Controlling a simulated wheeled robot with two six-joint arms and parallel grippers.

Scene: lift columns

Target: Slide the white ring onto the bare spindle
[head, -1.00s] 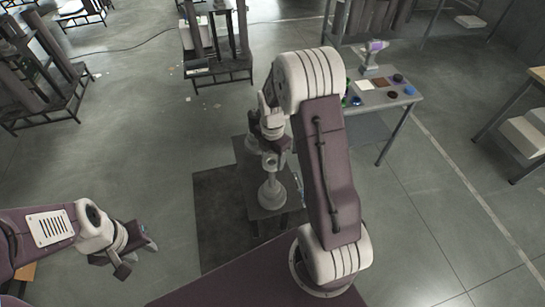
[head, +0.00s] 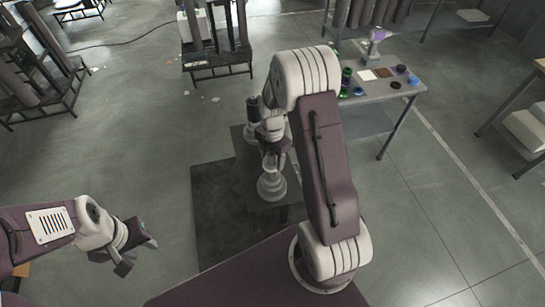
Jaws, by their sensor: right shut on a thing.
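My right gripper (head: 273,152) points down over the small dark stand in the middle and is shut on a small pale thing, which looks like the white ring (head: 271,163). The fingers and wrist hide most of it. Just below is a pale stepped post with a round, wide base (head: 271,187), upright on the stand. A dark upright post (head: 253,108) shows behind my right wrist, partly hidden. I cannot tell from this view whether the ring is around a post or above it. My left gripper (head: 137,252) is open and empty, low at the left.
The low dark stand (head: 243,146) stands on a dark floor mat (head: 218,215). A grey side table (head: 408,88) at the right holds several small coloured items and a purple-and-white tool (head: 375,43). Racks stand at the back.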

